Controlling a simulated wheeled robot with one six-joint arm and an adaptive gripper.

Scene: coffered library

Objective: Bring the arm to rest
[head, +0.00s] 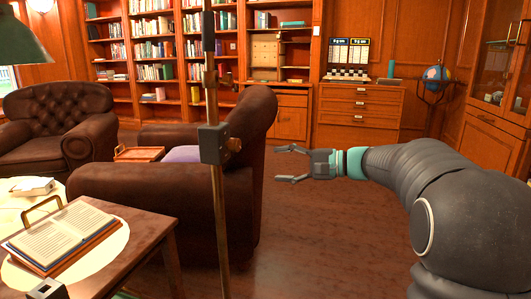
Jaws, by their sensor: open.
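My arm comes in from the right edge of the head view, dark grey with teal bands near the wrist. It reaches left at about mid-height of the picture. My gripper (280,164) is at its end, with its two fingers spread apart and pointing left. Nothing shows between the fingers. In the picture the gripper lies just right of the brown leather armchair (195,205), over the wooden floor (330,245). I cannot tell how far it is from the chair in depth.
A brass lamp pole (219,190) stands in front of the armchair. A wooden table (150,235) with an open book (62,237) is at lower left. Another armchair (55,125), bookshelves (165,45), a drawer cabinet (360,110) and a globe (436,78) stand further back. Open floor lies below the gripper.

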